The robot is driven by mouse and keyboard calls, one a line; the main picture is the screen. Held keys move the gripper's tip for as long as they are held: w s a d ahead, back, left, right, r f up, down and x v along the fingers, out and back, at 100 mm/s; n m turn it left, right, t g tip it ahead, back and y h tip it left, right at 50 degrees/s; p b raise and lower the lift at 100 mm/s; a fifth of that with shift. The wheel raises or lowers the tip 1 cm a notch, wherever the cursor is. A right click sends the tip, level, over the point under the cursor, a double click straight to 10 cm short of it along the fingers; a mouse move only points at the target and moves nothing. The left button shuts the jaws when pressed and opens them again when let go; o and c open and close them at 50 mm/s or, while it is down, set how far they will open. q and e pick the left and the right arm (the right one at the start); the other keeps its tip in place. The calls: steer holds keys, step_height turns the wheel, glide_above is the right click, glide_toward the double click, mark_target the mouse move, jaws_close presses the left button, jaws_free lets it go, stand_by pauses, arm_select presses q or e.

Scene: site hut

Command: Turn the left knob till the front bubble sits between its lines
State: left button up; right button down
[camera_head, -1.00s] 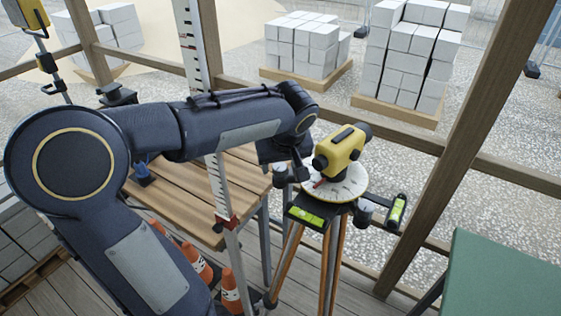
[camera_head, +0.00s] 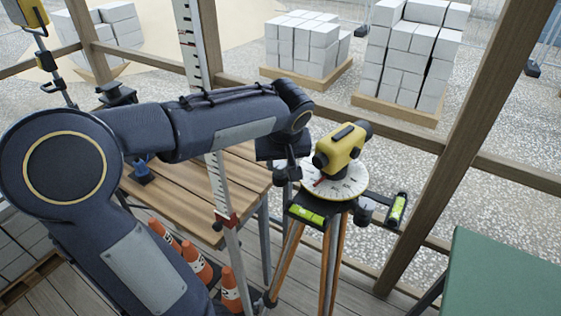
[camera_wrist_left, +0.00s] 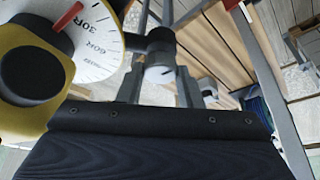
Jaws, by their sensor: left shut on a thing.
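A yellow levelling instrument (camera_head: 339,148) sits on a white graduated dial (camera_head: 340,186) on a wooden-legged tripod. The front vial (camera_head: 307,214) is bright green and faces me below the dial; its bubble is too small to place against its lines. A second green vial (camera_head: 397,209) is at the right. My left gripper (camera_head: 287,180) is at the left side of the dial. My right gripper is out of view.
The right knob (camera_head: 366,213) is beside the dial. A wooden table (camera_head: 185,195) and a striped staff (camera_head: 220,190) are left of the tripod, with orange cones (camera_head: 197,262) below. A green surface (camera_head: 500,275) is at the lower right; a timber post (camera_head: 465,150) rises behind.

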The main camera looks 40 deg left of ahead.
arm_select(q)
steer(key=m+t+h+b, duration=0.1)
steer(key=m, duration=0.2)
steer(key=shift+a, duration=0.1)
steer(key=m, duration=0.2)
steer(key=m+h, duration=0.1)
steer(key=m, duration=0.1)
steer(key=shift+s+a+m+t+h, duration=0.1)
steer(key=shift+a+m+t+h, duration=0.05)
steer(key=shift+m+t+h, duration=0.2)
steer(key=m+h, duration=0.1)
steer(key=m, duration=0.1)
steer(key=shift+m+b, duration=0.3)
steer(key=shift+m, duration=0.05)
steer(key=shift+a+m+h+b, duration=0.15)
steer(key=shift+m+h+b, duration=0.4)
steer(key=shift+m, duration=1.35)
steer(key=o, duration=1)
